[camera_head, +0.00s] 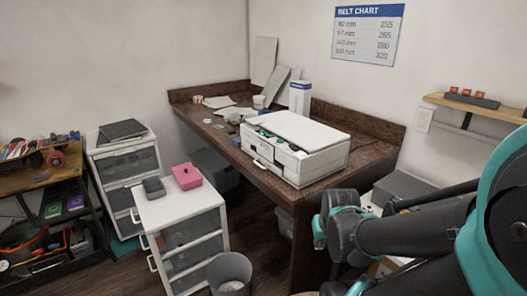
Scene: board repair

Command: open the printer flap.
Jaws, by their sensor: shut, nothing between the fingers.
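The white printer (322,160) stands on the brown wooden desk (360,150), near its front edge. Its flat top lid (291,131) lies down over the body. Dark and teal parts show along its left front side. A white piece like a handle (258,165) sticks out low at that side. At this size I cannot tell which panel is the flap or whether it is shut. My arm comes in from the right, in front of and below the printer, and is apart from it. My gripper is not in view.
White drawer units (183,222) stand left of the desk, one with a pink box (187,176) on top. A grey bin (230,272) stands on the floor before it. A shelf (478,106) hangs at right.

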